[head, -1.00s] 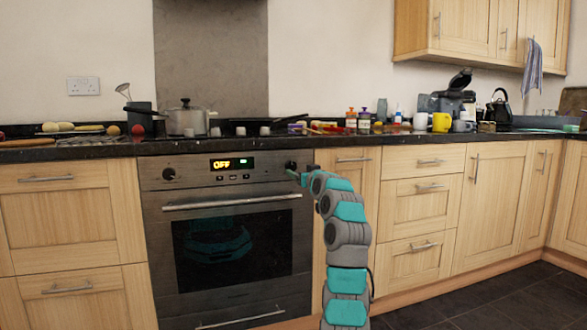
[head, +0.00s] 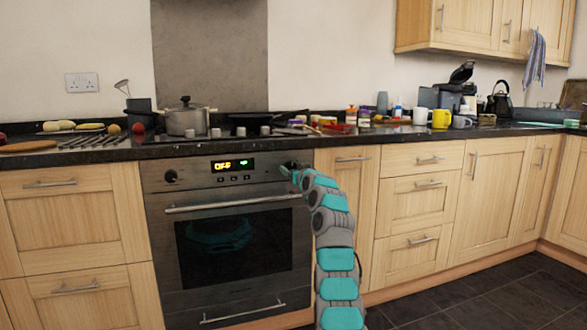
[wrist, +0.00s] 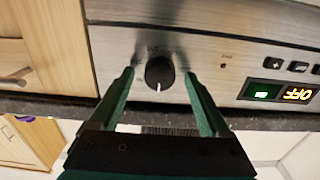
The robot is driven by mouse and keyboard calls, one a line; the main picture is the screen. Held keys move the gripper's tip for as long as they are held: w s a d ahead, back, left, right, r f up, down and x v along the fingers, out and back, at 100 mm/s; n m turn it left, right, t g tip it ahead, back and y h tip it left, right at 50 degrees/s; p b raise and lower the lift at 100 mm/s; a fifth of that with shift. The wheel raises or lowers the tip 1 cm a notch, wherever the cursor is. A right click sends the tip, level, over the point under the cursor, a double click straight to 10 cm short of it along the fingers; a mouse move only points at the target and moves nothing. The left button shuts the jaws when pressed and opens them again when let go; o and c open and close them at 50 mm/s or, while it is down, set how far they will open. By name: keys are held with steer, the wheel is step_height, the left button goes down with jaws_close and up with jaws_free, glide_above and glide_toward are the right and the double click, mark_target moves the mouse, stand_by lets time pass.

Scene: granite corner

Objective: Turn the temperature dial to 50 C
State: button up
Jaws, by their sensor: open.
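The oven's right-hand dial, a round black knob (wrist: 159,73) with a white pointer line, shows in the wrist view. In that upside-down view the line points to the lower edge; its scale is too small to read. My gripper (wrist: 158,77) is open, with one teal finger on each side of the knob and a gap on both sides. In the head view my gripper (head: 287,171) is at the right end of the oven panel and partly hides that knob. The oven display (head: 232,165) reads OFF beside a small green mark.
A second black knob (head: 171,176) is at the panel's left end. The oven door handle (head: 233,203) juts out below. The dark worktop (head: 100,153) overhangs the panel, with a pot (head: 187,118) on the hob above.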

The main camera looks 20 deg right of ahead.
steer(key=shift+w, duration=0.15)
jaws_close()
stand_by(0.8)
